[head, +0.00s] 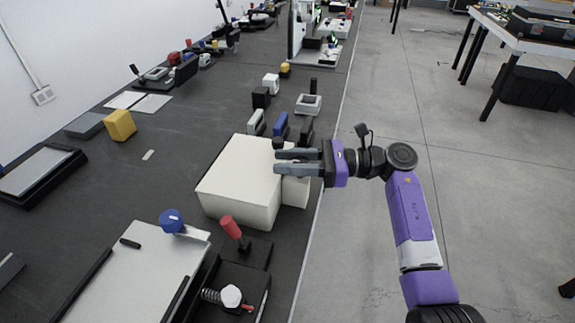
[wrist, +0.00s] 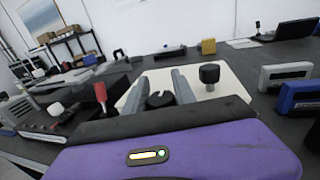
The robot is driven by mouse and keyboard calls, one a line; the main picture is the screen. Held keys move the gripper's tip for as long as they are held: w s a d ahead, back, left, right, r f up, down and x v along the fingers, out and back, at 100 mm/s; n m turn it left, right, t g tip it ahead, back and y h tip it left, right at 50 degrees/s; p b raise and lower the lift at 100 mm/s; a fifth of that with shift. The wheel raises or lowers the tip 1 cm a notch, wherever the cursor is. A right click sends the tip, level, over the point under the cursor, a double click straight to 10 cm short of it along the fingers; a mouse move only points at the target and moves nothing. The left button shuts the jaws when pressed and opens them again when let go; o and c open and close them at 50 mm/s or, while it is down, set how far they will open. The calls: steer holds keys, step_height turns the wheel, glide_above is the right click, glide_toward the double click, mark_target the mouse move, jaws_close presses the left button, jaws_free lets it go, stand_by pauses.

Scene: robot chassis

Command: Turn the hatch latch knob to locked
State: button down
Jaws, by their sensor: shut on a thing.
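The hatch appears to be a pale box (head: 238,190) with a smaller block (head: 295,192) on its right side. Its pale top also shows in the wrist view (wrist: 236,84). My gripper (head: 277,161) reaches in from the right, its two fingers level above the box. In the wrist view my gripper (wrist: 158,76) has a dark, round, notched knob (wrist: 160,99) between its fingers, which looks like the latch knob. The fingers hide it in the head view. A black upright knob (head: 278,143) stands just beyond the fingers, outside them; it also shows in the wrist view (wrist: 209,74).
A red-handled lever (head: 231,227) and a blue knob (head: 171,220) stand in front of the box. Grey and blue upright blocks (head: 280,125) stand close behind it. A yellow block (head: 120,125) is at the left.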

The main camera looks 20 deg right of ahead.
stand_by(0.3)
steer(key=c, duration=1)
jaws_free()
steer(key=shift+b+v, duration=0.5)
steer(key=shift+v, duration=3.4)
